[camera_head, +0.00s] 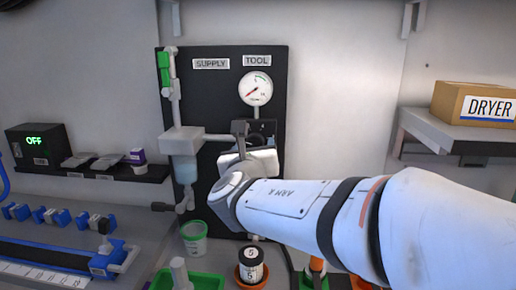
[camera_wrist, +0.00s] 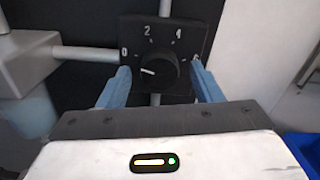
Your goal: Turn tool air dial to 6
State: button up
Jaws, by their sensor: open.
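The tool air dial (camera_wrist: 158,68) is a round black knob on a square black plate in the wrist view. Its white pointer mark faces left, near and slightly below the 0. The plate's 0, 2 and 4 are readable; the mark at the right is partly covered by a finger. My gripper (camera_wrist: 160,72) is open, its blue fingers on either side of the knob with a gap to each; I cannot tell its depth from the knob. In the head view the dial plate (camera_head: 264,128) is mostly hidden behind my gripper, below the TOOL label (camera_head: 257,61).
A round gauge (camera_head: 256,88) sits above the dial on the black panel (camera_head: 215,95). A filter unit (camera_head: 183,141) and pipes stand left of the dial. A cardboard DRYER box (camera_head: 475,103) rests on the right shelf. Cups and a green tray (camera_head: 200,281) are below.

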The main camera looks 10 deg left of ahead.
jog(key=c, duration=1)
